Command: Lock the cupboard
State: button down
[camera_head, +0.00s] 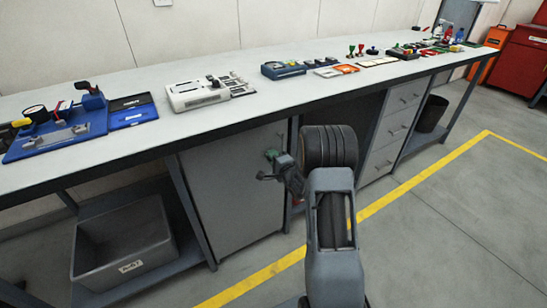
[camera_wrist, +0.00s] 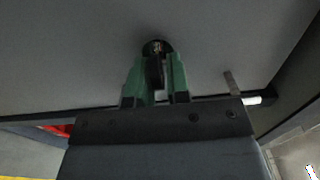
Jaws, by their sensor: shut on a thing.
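The cupboard (camera_head: 225,190) is a grey door under the workbench, and it looks closed. My gripper (camera_head: 270,155) is in front of the upper right part of the door. In the wrist view, the green fingers of my gripper (camera_wrist: 154,82) are shut on a dark upright piece, seemingly a key (camera_wrist: 154,72). Just beyond it a round dark lock (camera_wrist: 157,47) sits on the grey door face. The key's tip is hidden, and I cannot tell whether the lock is turned.
The workbench (camera_head: 265,100) runs above the door, with a blue fixture (camera_head: 60,135) and other kits on it. A grey bin (camera_head: 122,245) stands on the shelf left of the cupboard. Drawers (camera_head: 390,130) stand to the right. The floor in front is open.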

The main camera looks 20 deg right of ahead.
jog(key=c, duration=1.3)
grip_release()
jog(key=shift+o, duration=0.2)
jog(key=s+d+p, duration=0.1)
jog(key=s+p, duration=0.1)
jog(key=s, duration=1.1)
jog(key=shift+s+d, duration=0.3)
jog(key=shift+s, duration=0.05)
